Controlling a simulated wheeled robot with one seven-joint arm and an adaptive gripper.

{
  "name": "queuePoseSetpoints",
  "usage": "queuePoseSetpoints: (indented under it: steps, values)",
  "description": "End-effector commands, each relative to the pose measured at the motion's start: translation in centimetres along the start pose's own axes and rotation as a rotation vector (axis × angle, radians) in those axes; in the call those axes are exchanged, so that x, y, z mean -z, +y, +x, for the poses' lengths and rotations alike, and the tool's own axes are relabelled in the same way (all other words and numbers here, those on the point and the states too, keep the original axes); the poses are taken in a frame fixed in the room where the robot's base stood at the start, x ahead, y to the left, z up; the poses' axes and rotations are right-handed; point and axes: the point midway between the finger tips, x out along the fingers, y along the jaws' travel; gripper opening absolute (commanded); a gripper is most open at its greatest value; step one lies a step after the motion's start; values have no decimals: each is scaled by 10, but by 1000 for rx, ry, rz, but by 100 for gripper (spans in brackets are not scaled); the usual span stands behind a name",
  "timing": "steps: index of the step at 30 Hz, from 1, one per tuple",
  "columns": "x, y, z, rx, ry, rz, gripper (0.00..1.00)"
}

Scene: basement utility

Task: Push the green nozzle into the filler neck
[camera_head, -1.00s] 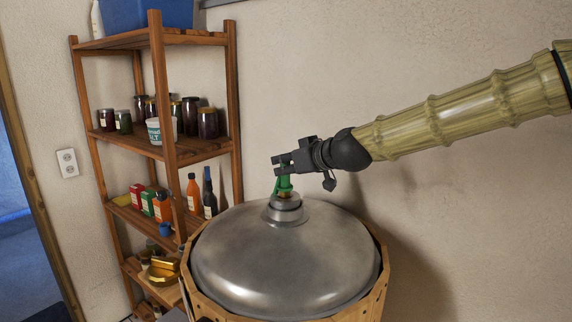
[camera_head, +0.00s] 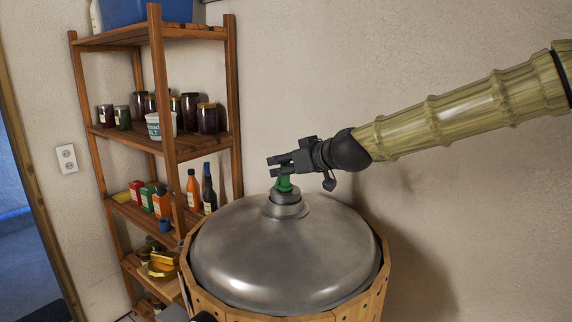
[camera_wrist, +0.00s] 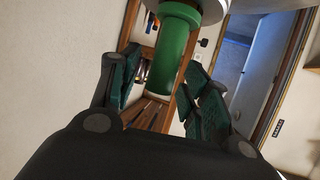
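The green nozzle (camera_head: 284,184) stands upright at the mouth of the grey filler neck (camera_head: 287,208) on top of the domed metal tank (camera_head: 285,262). Its lower end is hidden in the neck. My gripper (camera_head: 274,166) is level just above it, its two fingers apart around or over the nozzle's top. In the wrist view the nozzle (camera_wrist: 176,48) shows between the spread finger pads, with a gap on the left; contact on the right cannot be told. The neck's pale rim (camera_wrist: 207,8) is at the top edge there.
A wooden shelf (camera_head: 162,85) with jars, bottles and cartons stands close on the left of the tank. Wooden slats (camera_head: 372,295) surround the tank. A plain wall (camera_head: 400,60) is behind my arm. A doorway is at the far left.

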Motion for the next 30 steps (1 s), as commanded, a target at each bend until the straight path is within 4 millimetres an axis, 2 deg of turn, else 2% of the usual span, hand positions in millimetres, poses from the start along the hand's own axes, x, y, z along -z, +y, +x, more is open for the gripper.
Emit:
queuePoseSetpoints:
  steps: [11, 30]
  values:
    - [1, 0, -8, 0, 1, 0, 47]
    - [1, 0, -93, 0, 2, 0, 47]
